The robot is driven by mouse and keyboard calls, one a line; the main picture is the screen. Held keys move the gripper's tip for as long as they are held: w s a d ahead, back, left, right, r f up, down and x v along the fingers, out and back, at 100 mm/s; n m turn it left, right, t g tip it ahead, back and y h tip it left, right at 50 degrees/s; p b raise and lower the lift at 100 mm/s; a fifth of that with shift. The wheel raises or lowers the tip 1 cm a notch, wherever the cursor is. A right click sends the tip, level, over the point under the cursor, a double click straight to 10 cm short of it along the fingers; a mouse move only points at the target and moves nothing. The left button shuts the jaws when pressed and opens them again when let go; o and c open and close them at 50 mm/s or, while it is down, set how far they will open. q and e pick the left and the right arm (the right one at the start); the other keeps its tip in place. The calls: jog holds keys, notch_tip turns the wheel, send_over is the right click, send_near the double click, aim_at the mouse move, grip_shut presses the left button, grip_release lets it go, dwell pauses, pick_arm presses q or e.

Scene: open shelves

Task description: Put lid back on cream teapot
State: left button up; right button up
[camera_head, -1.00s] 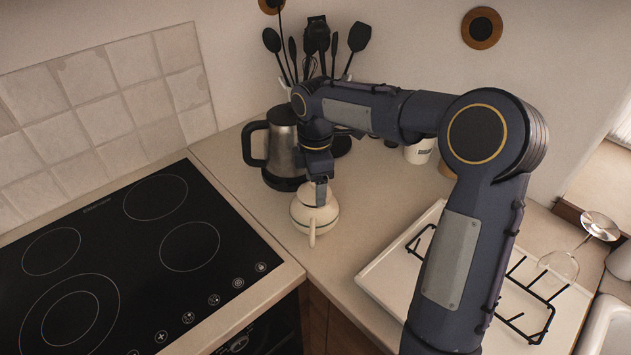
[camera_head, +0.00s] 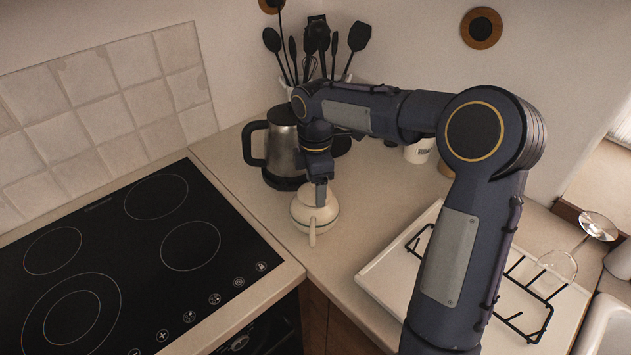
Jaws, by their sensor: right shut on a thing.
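The cream teapot (camera_head: 314,214) stands upright on the counter, in front of the steel kettle, with its spout or handle toward me. My right gripper (camera_head: 320,196) points down over the teapot's top and is shut on the lid. The lid is mostly hidden by the gripper and is hard to tell apart from the pot. It appears to be at the pot's opening, but I cannot tell whether it is fully seated. My left gripper is not in view.
The steel kettle (camera_head: 284,150) stands just behind the teapot. Black utensils (camera_head: 318,42) stand in a holder at the back. A black hob (camera_head: 140,255) is at the left. A white tray (camera_head: 385,272) with a black rack lies right of the teapot. The counter in front of the teapot is clear.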

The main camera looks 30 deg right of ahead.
jog(key=o, duration=1.3)
jog(key=shift+r+p, duration=3.2)
jog(key=shift+r, duration=0.35)
jog(key=shift+c, duration=0.2)
grip_shut()
